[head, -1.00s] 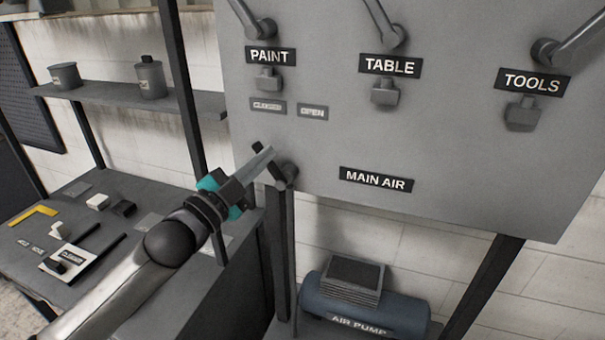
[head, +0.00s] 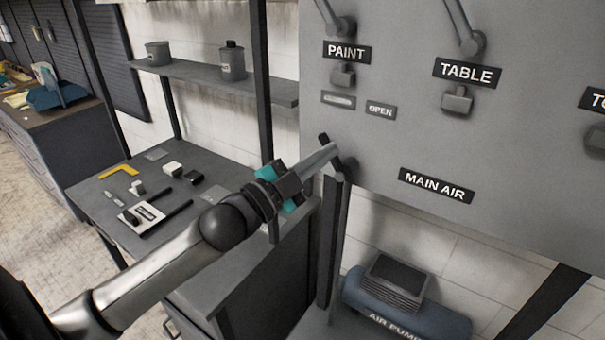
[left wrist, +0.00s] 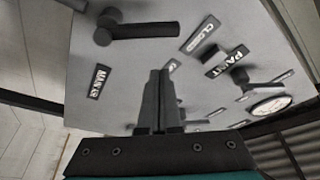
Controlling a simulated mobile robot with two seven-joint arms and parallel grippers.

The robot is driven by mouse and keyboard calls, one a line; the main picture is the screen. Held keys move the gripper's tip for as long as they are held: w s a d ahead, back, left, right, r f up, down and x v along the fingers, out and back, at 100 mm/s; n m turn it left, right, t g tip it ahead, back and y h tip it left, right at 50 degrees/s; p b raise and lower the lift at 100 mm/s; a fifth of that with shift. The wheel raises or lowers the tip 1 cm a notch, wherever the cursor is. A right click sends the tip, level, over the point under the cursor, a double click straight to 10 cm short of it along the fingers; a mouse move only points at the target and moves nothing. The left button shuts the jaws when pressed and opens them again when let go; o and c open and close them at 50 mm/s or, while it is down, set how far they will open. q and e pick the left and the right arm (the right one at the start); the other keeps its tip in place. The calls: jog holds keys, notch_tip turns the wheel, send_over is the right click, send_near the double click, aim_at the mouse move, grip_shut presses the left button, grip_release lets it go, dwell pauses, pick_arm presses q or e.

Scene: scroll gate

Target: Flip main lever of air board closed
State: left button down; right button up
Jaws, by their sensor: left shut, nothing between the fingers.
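The grey air board (head: 400,145) fills the right of the head view. Its MAIN AIR label (head: 436,186) is low on the board and shows in the left wrist view (left wrist: 98,80). The main lever (head: 348,169) sits left of that label at the board's lower left corner, its dark arm pointing up and left, partly hidden by my fingers. In the left wrist view the lever (left wrist: 142,30) lies beyond the fingertips. My left gripper (head: 332,150) is shut and empty, close beside the lever; I cannot tell whether they touch. My right gripper is out of view.
PAINT (head: 346,53) and TABLE (head: 467,73) levers sit higher on the board. An OPEN tag (head: 380,110) is below PAINT. A blue air pump (head: 405,312) stands under the board. A workbench (head: 95,195) with small items and a shelf (head: 210,83) are left.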

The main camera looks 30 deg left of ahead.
pick_arm(q)
jog(key=b+v, duration=0.1)
jog(key=v, duration=0.5)
jog(key=shift+d+r, duration=0.15)
jog(key=shift+r, duration=0.05)
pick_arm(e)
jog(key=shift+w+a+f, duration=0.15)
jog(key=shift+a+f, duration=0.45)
pick_arm(q)
jog(key=shift+f, duration=0.1)
